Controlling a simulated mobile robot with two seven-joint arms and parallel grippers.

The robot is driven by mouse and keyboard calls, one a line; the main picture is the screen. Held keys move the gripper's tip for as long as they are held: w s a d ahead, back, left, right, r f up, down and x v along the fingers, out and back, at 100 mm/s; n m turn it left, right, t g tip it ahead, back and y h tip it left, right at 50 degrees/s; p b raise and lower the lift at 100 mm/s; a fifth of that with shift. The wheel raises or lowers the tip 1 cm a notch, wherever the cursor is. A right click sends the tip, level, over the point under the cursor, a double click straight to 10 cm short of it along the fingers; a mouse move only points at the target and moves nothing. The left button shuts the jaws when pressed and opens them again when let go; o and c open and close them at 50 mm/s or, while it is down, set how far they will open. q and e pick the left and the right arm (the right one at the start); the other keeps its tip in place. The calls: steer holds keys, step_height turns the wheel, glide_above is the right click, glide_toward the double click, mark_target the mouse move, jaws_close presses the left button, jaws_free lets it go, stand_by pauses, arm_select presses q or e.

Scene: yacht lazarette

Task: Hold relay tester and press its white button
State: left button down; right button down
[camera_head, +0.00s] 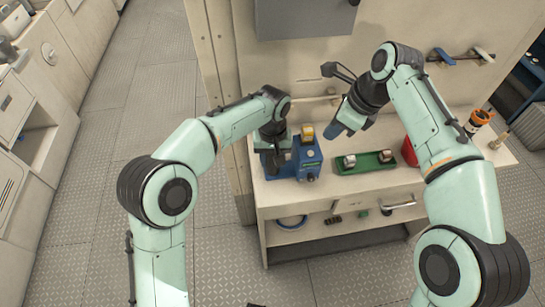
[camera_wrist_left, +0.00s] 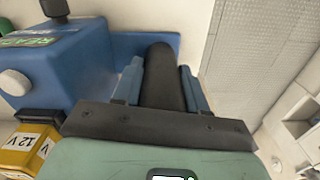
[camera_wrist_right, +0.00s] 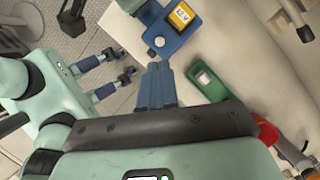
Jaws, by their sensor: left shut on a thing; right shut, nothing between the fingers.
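The blue relay tester (camera_head: 307,164) stands on the white bench top, with a yellow relay (camera_head: 306,131) marked 12 V on it. My left gripper (camera_head: 271,161) is shut on the tester's black handle (camera_wrist_left: 163,75) at its left side. The tester's white button (camera_wrist_left: 14,82) shows in the left wrist view, and in the right wrist view (camera_wrist_right: 160,41). My right gripper (camera_head: 339,129) is shut and empty. It hangs above the bench, up and right of the tester; in the right wrist view its tips (camera_wrist_right: 156,68) point towards the button, apparently without touching.
A green tray (camera_head: 367,168) with two small relays lies right of the tester. A red container (camera_head: 410,152) stands beyond it, partly behind my right arm. An orange-topped item (camera_head: 479,119) is at the far right. Shelves below hold a blue ring (camera_head: 291,222). A panel wall rises behind.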

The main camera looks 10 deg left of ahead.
steer(key=a+t, duration=0.1)
steer(key=t, duration=0.1)
steer(key=a+r+t, duration=0.1)
steer(key=t, duration=0.1)
steer(key=a+r+t+y, duration=0.1)
steer(key=t, duration=0.1)
steer(key=shift+w+a+n+t, duration=0.1)
steer(key=shift+a+n+t, duration=0.2)
steer(key=shift+n, duration=0.1)
glide_toward(305, 143)
steer(key=shift+x, duration=1.95)
steer(key=shift+f, duration=0.1)
stand_by(0.9)
